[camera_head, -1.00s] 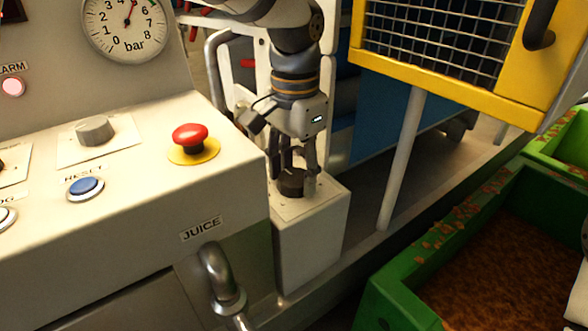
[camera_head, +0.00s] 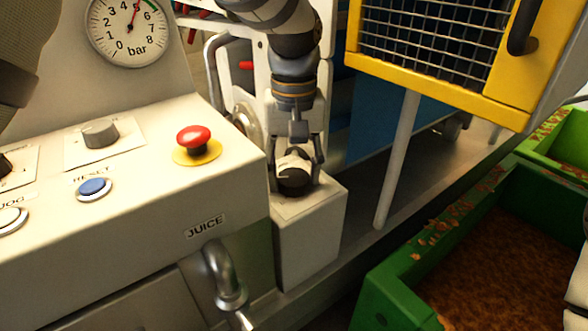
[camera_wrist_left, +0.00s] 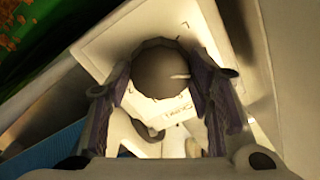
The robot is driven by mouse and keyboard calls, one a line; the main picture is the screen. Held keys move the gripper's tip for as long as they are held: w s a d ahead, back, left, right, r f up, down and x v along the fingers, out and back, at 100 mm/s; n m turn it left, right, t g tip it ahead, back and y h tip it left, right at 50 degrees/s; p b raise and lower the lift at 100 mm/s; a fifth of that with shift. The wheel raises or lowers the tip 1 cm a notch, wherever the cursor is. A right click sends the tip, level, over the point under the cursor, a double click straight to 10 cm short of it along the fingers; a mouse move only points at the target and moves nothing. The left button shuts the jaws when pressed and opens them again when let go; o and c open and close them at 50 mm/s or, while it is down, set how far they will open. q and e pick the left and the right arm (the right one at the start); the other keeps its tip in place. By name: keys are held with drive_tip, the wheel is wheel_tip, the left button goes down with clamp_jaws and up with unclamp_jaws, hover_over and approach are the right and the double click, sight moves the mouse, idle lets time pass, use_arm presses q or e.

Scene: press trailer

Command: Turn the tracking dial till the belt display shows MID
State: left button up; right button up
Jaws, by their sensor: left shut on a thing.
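The tracking dial (camera_head: 294,180) is a dark round knob on top of a pale box (camera_head: 310,228) beside the main panel. My left gripper (camera_head: 297,170) comes down on it from above and is shut on it, one finger on each side. In the left wrist view the dial (camera_wrist_left: 166,77) sits between the two fingers (camera_wrist_left: 166,95), with a pale pointer mark on its right side. A partly readable label (camera_wrist_left: 176,112) lies beside it. The belt display is not in view.
A red mushroom button (camera_head: 193,138), a blue reset button (camera_head: 94,188) and a grey knob (camera_head: 100,132) sit on the panel to the left. A yellow-framed mesh guard (camera_head: 440,85) hangs at upper right. Green crates (camera_head: 390,300) stand at lower right. A steel juice pipe (camera_head: 224,275) juts out in front.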

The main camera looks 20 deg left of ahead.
sight(294, 176)
use_arm(q)
drive_tip(key=shift+n, duration=1.9)
drive_tip(key=o, duration=1.2)
wheel_tip(294, 176, up, 12)
